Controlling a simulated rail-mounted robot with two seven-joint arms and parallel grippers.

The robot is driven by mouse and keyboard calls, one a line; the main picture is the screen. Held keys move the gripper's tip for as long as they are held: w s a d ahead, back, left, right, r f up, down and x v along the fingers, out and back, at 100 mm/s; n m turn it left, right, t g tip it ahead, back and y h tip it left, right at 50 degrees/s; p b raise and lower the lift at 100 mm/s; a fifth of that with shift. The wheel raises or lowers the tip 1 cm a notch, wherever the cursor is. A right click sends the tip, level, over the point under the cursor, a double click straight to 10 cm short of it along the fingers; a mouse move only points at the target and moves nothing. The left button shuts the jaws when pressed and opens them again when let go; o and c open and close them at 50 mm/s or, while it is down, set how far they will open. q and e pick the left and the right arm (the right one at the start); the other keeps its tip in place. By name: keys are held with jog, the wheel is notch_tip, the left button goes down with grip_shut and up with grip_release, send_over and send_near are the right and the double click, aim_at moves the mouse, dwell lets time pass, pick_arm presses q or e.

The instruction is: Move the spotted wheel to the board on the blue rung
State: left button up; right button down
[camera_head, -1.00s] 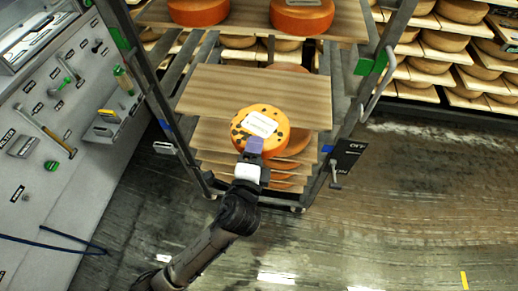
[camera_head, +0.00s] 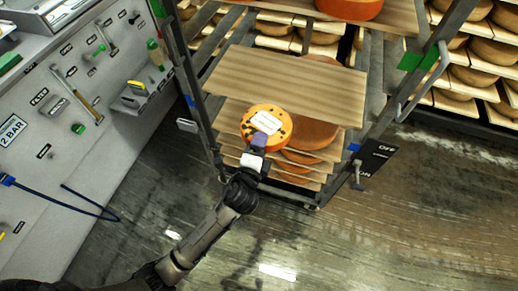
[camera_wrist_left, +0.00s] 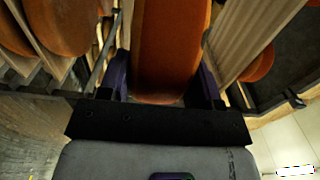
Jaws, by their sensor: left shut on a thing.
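The spotted wheel (camera_head: 277,136) is orange with dark spots and a white label. My left gripper (camera_head: 258,142) is shut on its near edge. In the left wrist view the orange rim of the wheel (camera_wrist_left: 168,45) fills the space between the purple fingers (camera_wrist_left: 165,88). The wheel is held in front of the rack, overlapping the front edge of a bare wooden board (camera_head: 285,85). Blue markers sit on the left post (camera_head: 190,101) and right post (camera_head: 353,148). Which board rests at their height is hard to tell. My right gripper is not in view.
Below the bare board, stacked boards carry plain orange wheels (camera_head: 318,133). A higher board (camera_head: 385,18) carries another wheel (camera_head: 348,7). A green marker (camera_head: 418,57) is on the right post. A grey tool panel (camera_head: 60,120) stands left. The floor at right is open.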

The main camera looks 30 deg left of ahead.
aim_at(269, 121)
pick_arm(q)
jog(key=shift+w+a+r+b, duration=0.15)
jog(key=shift+w+b, duration=0.1)
jog(key=shift+w, duration=0.65)
jog(key=shift+w+a+b, duration=0.1)
jog(key=shift+w+b, duration=0.1)
jog(key=shift+w, duration=0.7)
jog(key=shift+w+a+b, duration=0.2)
jog(key=shift+w+b, duration=0.3)
jog(key=shift+w, duration=0.85)
jog(key=shift+w+a+b, duration=0.15)
jog(key=shift+w+b, duration=0.35)
jog(key=shift+w, duration=0.8)
jog(key=shift+w+a+b, duration=0.2)
jog(key=shift+w+b, duration=0.4)
jog(key=shift+w, duration=0.55)
jog(key=shift+w+a+b, duration=0.15)
jog(key=shift+w+b, duration=0.4)
jog(key=shift+w, duration=0.6)
jog(key=w+b, duration=0.1)
jog(key=w+f+b, duration=0.2)
jog(key=w, duration=0.1)
jog(key=shift+a+b, duration=0.25)
jog(key=shift+b, duration=0.1)
jog(key=shift+w+f, duration=0.1)
jog(key=shift+f, duration=0.3)
